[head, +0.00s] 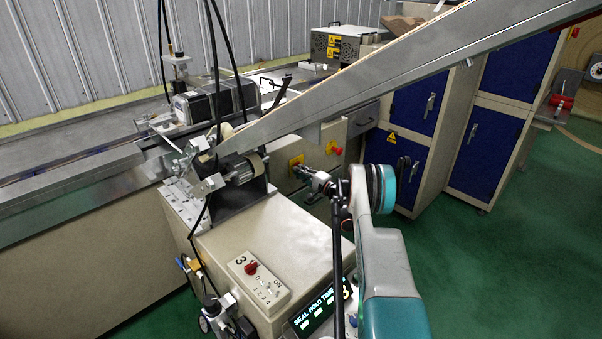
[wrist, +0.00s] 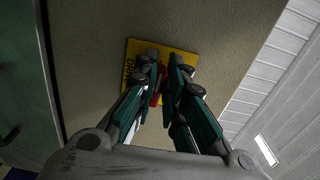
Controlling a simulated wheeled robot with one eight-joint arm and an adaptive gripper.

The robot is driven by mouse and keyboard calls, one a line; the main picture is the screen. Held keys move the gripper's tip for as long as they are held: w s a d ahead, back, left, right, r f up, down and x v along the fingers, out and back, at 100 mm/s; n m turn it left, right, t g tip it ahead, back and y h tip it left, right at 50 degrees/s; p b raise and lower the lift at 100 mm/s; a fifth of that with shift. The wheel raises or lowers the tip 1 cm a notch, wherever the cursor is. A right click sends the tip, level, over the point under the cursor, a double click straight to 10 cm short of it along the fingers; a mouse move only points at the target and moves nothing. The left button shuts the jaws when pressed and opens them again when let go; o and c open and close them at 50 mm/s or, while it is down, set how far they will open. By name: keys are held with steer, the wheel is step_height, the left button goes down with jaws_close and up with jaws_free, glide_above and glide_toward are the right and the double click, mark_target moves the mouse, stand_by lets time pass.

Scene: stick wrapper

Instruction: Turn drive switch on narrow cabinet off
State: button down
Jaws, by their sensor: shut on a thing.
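The drive switch is a red knob on a yellow plate (wrist: 188,62) with dark lettering, partly legible, in the wrist view. The plate is on the beige face of the narrow cabinet (wrist: 90,40). My gripper (wrist: 162,80) is shut on the red knob (wrist: 157,98), with one finger on each side, hiding most of it and part of the lettering. In the head view my gripper (head: 300,168) reaches the cabinet face at the yellow plate, beyond the near beige machine. The knob's exact angle cannot be told.
A sloping metal chute (head: 370,75) passes above. A control box with a red knob (head: 258,280) is on the near machine. Blue-doored cabinets (head: 415,105) stand behind; green floor is clear at right.

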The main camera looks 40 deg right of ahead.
steer(key=shift+f, duration=0.1)
steer(key=c, duration=1.7)
jaws_free()
steer(key=shift+o, duration=0.2)
steer(key=shift+s, duration=0.15)
steer(key=s, duration=1.1)
steer(key=shift+s+d, duration=0.35)
steer(key=shift+d, duration=0.05)
